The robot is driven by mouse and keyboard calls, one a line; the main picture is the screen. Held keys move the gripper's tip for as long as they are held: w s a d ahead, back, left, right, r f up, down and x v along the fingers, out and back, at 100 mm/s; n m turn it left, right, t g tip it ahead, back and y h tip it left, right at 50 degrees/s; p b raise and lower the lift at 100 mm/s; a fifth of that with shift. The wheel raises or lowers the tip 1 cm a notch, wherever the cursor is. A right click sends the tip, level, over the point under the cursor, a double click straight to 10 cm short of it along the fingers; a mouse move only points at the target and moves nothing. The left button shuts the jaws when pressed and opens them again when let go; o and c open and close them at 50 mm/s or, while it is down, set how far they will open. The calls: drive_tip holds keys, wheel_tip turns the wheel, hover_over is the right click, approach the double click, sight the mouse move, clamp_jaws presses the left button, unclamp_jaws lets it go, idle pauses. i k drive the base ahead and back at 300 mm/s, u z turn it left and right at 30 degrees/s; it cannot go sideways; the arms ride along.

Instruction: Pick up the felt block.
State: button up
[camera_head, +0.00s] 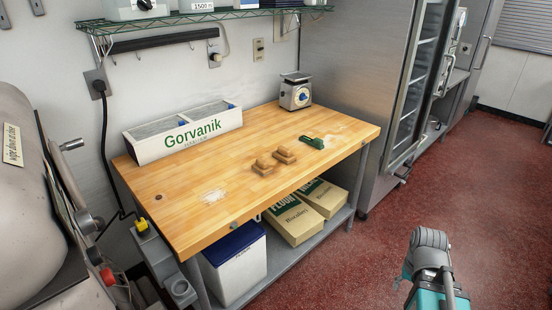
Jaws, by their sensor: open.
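No thing on the wooden worktable (237,148) can be told for sure as the felt block. Two small tan-brown stepped pieces, one at the left (263,167) and one at the right (284,155), sit close together near the front edge, right of the middle. Either could be felt, but the material is too small to tell. A small dark green object (313,142) lies just right of and behind them. Part of my arm shows at the lower right, over the floor and well away from the table. My gripper is not in view.
Flour dusts the tabletop. Bags (293,222) and a blue-lidded tub (236,270) fill the lower shelf. Red floor (400,205) is open at the right.

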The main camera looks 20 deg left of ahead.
sight(261, 167)
drive_tip(key=i, duration=1.3)
drive_tip(key=u, duration=1.5)
